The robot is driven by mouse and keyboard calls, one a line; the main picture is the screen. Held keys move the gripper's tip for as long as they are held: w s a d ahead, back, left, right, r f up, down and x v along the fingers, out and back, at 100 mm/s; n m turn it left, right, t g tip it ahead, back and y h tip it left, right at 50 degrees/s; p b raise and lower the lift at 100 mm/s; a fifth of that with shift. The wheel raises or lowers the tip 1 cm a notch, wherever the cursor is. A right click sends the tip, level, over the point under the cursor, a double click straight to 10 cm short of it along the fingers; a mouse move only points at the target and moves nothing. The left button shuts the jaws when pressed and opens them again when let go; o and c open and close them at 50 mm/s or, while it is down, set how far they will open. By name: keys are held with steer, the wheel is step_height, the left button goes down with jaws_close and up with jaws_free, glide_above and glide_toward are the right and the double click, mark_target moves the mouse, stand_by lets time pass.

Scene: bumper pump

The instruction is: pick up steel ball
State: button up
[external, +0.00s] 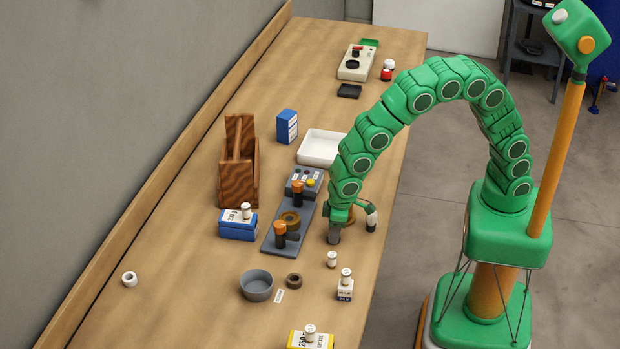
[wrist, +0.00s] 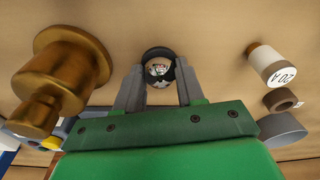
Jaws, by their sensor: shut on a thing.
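The steel ball (wrist: 158,68) shows in the wrist view as a shiny, mirror-like round thing, with a dark ring or dark reflection around its far side. My gripper (wrist: 157,75) has a grey finger on each side of the ball and is shut on it. In the external view my gripper (external: 334,236) points down low at the right part of the bench, right of the grey tray. The ball is hidden there by the fingers. I cannot tell whether the ball still touches the bench.
A brass stepped piece (wrist: 68,80) stands close left of my gripper in the wrist view. A white cylinder marked 20 A (wrist: 272,65) is at the right. The grey tray (external: 273,238), grey bowl (external: 257,289) and brown ring (external: 293,281) are nearby. Bench room is free at the front left.

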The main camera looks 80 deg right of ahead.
steer(key=shift+r, duration=0.3)
step_height(320, 180, up, 3)
steer(key=shift+s+d+r, duration=0.1)
steer(key=shift+s, duration=0.05)
steer(key=s+d+r, duration=0.6)
steer(key=s+r, duration=0.3)
steer(key=s, duration=0.3)
steer(key=shift+d, duration=0.3)
